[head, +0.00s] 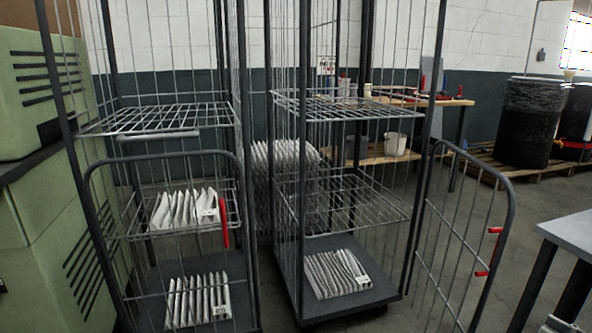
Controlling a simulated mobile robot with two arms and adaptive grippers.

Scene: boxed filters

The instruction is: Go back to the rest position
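Neither of my grippers shows in the head view. The left wire cage trolley (160,131) stands at the left with its lower gate (165,156) across the front. White filters (184,208) stand in a row on its middle shelf, and more filters (197,300) stand on its base. The right cage trolley (350,108) has its gate (510,215) swung out to the right. A row of filters (336,273) stands on its base, and its wire shelves look empty.
Green cabinets (40,230) stand close at the left. A grey table (575,231) is at the right edge. Behind are a wooden workbench (455,102), a white bucket (395,144) and a dark wrapped drum (528,122) on a pallet. Floor shows between the open gate and the table.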

